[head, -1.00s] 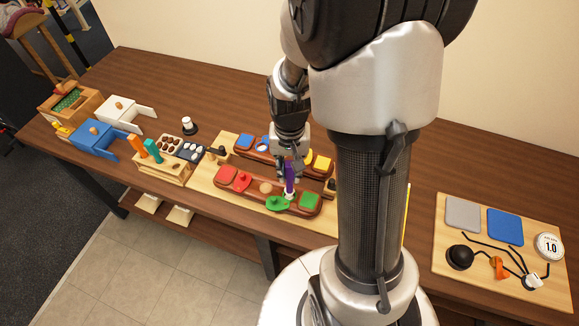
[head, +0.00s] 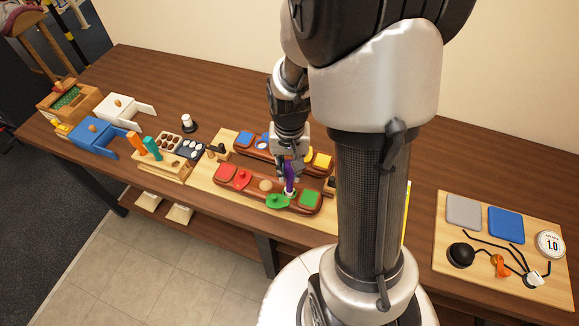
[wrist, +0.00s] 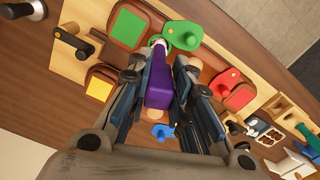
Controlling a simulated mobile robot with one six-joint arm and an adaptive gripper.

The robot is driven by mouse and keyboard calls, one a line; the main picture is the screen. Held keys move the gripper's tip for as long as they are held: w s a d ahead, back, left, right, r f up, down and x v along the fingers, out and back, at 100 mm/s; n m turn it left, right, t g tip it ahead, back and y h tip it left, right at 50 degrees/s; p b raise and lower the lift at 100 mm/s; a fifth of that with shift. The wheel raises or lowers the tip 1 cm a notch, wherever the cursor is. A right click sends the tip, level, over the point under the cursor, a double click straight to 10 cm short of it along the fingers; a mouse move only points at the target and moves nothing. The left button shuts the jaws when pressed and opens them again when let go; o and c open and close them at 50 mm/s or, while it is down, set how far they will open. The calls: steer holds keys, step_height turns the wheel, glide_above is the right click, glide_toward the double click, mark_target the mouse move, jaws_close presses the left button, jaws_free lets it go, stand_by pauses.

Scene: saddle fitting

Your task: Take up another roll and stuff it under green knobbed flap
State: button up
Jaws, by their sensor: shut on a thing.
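My gripper (wrist: 160,90) is shut on a long purple piece (wrist: 158,80) with a white end (wrist: 157,41). I cannot tell for sure that this piece is a roll. In the head view the purple piece (head: 290,173) stands nearly upright between the fingers. Its white end is at the edge of the green knobbed flap (head: 277,202), which lies on the near wooden strip. The flap also shows in the wrist view (wrist: 183,35), just past the white end. Whether the end touches the flap or is under it, I cannot tell.
A red knobbed flap (head: 242,178) and a green square pad (head: 310,201) flank the green flap. Blue and yellow pads (head: 322,161) lie on the far strip. A block with orange and teal handles (head: 153,149) stands to the left. A board with cables (head: 462,281) lies far right.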

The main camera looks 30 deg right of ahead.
steer(key=shift+f+b, duration=1.05)
steer(key=shift+f, duration=0.4)
stand_by(0.6)
steer(key=shift+r, duration=0.1)
steer(key=shift+r+p, duration=3.3)
steer(key=shift+r, duration=0.7)
steer(key=shift+f, duration=0.1)
